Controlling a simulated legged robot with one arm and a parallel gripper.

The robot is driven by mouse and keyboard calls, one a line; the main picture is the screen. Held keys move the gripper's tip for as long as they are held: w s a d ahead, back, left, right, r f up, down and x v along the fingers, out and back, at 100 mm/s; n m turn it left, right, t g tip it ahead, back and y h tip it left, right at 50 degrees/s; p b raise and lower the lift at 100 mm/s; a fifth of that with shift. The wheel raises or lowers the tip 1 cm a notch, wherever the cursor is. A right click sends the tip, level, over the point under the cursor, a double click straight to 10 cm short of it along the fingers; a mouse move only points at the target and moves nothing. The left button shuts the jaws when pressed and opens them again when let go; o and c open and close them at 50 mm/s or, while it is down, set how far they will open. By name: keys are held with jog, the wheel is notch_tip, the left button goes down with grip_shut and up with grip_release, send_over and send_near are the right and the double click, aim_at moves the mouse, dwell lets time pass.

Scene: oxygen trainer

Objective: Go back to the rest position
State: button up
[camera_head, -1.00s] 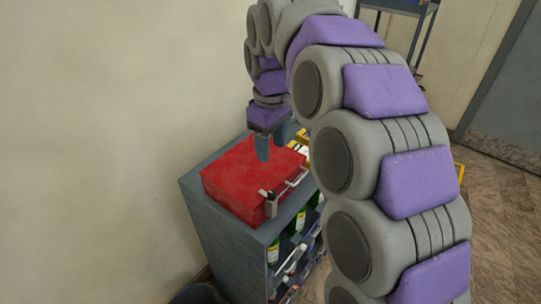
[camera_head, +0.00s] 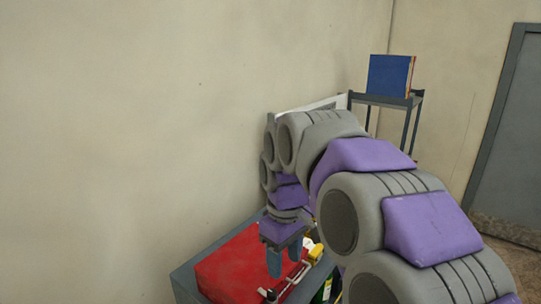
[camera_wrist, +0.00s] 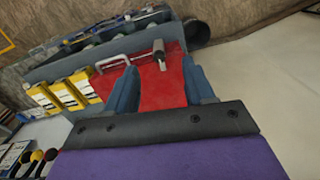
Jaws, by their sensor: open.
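My gripper (camera_head: 285,262) points down over the red case (camera_head: 232,270) in the head view. In the wrist view my gripper (camera_wrist: 160,88) has its two blue-grey fingers spread apart, with nothing between them. The red case (camera_wrist: 165,92) shows beyond and between the fingers, with its metal handle (camera_wrist: 112,62) along one side. I cannot tell the exact gap between the fingertips and the case. The case rests on top of a grey shelf unit (camera_head: 190,278).
Yellow boxes (camera_wrist: 70,92) stand beside the case on the shelf unit. A plain wall (camera_head: 130,120) is close at the left. A rack (camera_head: 385,100) with a blue box (camera_head: 390,75) stands at the back right, near a grey door (camera_head: 515,140).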

jog(key=s+d+f+m+b, duration=0.3)
jog(key=s+f+b, duration=0.1)
jog(key=s+f, duration=0.5)
jog(key=s+d+f+m+g+b, duration=0.1)
jog(key=s+d+f+m+b, duration=0.2)
jog(key=s+f, duration=0.6)
jog(key=s+d+f+m+b, duration=0.3)
jog(key=s+d+f+b, duration=0.2)
jog(key=s+f, duration=0.4)
jog(key=shift+s+d+b, duration=0.2)
jog(key=shift+s+b, duration=0.25)
jog(key=shift+s, duration=0.35)
jog(key=shift+f, duration=0.1)
